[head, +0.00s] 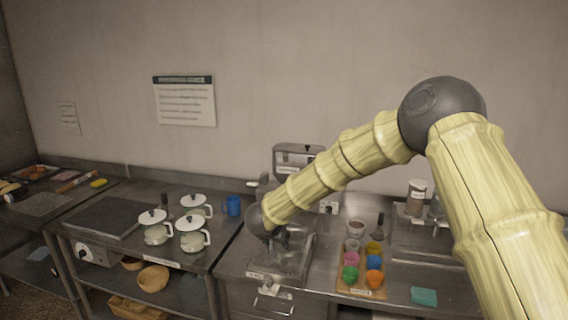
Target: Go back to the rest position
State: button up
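My arm comes in from the right and bends down over the steel counter. My gripper (279,242) is a small dark shape at its end, above a clear, shallow bin (292,262) set in the counter. The fingers are small and dark, and I cannot tell whether they are open or shut or hold anything.
White lidded pots (192,240) and a blue mug (233,205) stand left of the gripper. A wooden tray (347,285) with several coloured cups is on the right, near a teal block (423,296). A grey machine (298,157) stands behind, against the wall.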

jog(key=s+d+f+n+g+b, duration=0.15)
jog(key=s+d+f, duration=0.45)
jog(key=f, duration=0.6)
jog(key=s+d+f+b, duration=0.3)
jog(key=s+f, duration=0.6)
jog(key=f, duration=0.2)
jog(key=s+d+f+n+g+b, duration=0.1)
jog(key=s+d+f+b, duration=0.35)
jog(key=f, duration=0.75)
jog(key=s+d+f+g+b, duration=0.15)
jog(key=s+f, duration=0.25)
jog(key=s, duration=0.4)
jog(key=s+d+f+y, duration=0.1)
jog(key=s+d+f, duration=0.2)
jog(key=s, duration=0.4)
jog(key=s+d+f+g+b, duration=0.15)
jog(key=s+f, duration=0.25)
jog(key=s, duration=0.4)
jog(key=s+d+f+g+b, duration=0.1)
jog(key=s+d, duration=0.1)
jog(key=s, duration=0.7)
jog(key=s+d+f+g+y+b, duration=0.1)
jog(key=s+d, duration=0.2)
jog(key=s, duration=0.6)
jog(key=shift+s+f, duration=0.3)
jog(key=shift+g, duration=0.25)
